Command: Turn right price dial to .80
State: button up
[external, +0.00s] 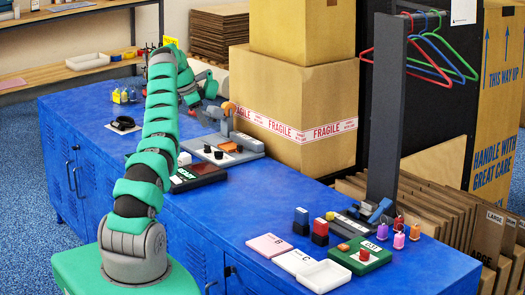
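A grey device with a pale panel (226,157) sits on the blue counter, behind and right of my arm. Small dark knobs (207,149) stand on its panel, with an orange piece beside them. The knobs' markings and settings are too small to read, so I cannot tell which is the right price dial. My arm rises from the lower left and bends over at the top. My gripper end is mostly hidden behind the arm's links; its fingers cannot be made out.
Cardboard boxes (305,100) stand behind the device. A dark post (386,110) with coloured hangers rises at the right. Bare blue counter (235,210) lies in front of the device.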

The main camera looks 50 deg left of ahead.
jog(key=shift+s+a+r, duration=0.15)
jog(key=shift+s+r, duration=0.15)
jog(key=shift+r, duration=0.35)
jog(key=shift+a, duration=0.1)
jog(key=m+p, duration=0.1)
jog(key=p, duration=0.1)
send_near(219, 155)
jog(key=x, duration=0.7)
jog(key=shift+w+a+f, duration=0.1)
jog(key=shift+w+a, duration=0.1)
jog(key=shift+w, duration=0.1)
dwell(0.4)
grip_shut()
